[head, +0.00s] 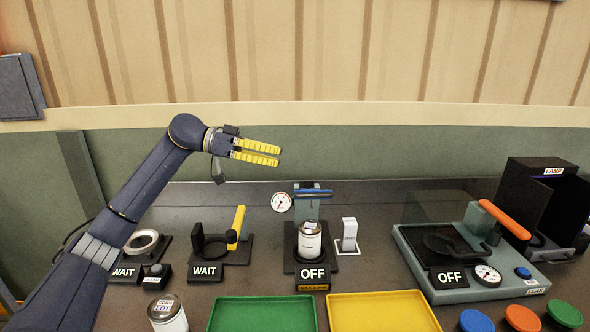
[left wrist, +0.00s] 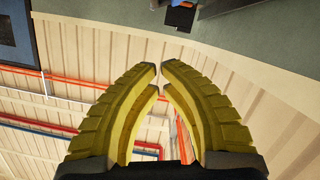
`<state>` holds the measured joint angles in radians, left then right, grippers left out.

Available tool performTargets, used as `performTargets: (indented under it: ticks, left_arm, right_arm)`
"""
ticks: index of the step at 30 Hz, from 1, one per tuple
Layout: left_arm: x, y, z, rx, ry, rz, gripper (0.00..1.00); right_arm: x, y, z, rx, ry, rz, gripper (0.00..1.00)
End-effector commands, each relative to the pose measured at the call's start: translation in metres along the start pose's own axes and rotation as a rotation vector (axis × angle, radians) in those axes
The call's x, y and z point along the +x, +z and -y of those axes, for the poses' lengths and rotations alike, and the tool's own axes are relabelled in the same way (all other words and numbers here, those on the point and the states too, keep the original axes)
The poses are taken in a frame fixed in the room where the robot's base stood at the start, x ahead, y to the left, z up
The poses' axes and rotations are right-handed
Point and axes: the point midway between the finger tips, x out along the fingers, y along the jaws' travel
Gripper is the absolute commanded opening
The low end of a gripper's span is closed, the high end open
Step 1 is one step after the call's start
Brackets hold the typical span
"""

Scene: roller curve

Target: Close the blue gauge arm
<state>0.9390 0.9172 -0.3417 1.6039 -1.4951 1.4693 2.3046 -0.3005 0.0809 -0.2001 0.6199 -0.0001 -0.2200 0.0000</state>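The blue gauge arm (head: 314,192) is a blue bar lying level across the top of a grey-green upright at the middle station. A round white dial (head: 281,202) sits at its left. A white can (head: 309,240) stands below and in front of it, on a dark base with an OFF sign (head: 312,273). My left gripper (head: 280,155) is up and to the left of the blue arm, apart from it, pointing right. Its yellow fingers hold nothing; in the left wrist view their tips (left wrist: 160,67) nearly meet. My right gripper is not in view.
A yellow-handled station (head: 238,222) stands left, an orange-handled one (head: 503,218) right. A white switch (head: 349,235) is beside the can. Green (head: 263,299) and yellow (head: 380,295) trays lie in front; another can (head: 166,313) stands front left. A black lamp box (head: 530,195) is far right.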

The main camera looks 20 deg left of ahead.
Motion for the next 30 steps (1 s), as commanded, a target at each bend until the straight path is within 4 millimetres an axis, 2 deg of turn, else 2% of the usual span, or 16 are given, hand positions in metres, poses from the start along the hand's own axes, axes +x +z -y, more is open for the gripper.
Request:
performTargets:
  ticks: [17, 24, 30]
  left_arm:
    - [0.095, -0.001, -0.001, 0.003, 0.003, -0.002, 0.0]
    - [0.101, 0.025, 0.0, 0.0, 0.0, -0.001, 0.0]
    - [0.103, 0.036, 0.001, 0.001, -0.001, -0.002, 0.0]
  right_arm:
    - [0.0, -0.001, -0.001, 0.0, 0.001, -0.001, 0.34]
    - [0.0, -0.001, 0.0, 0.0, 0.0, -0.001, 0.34]
    - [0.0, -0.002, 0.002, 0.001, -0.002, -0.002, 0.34]
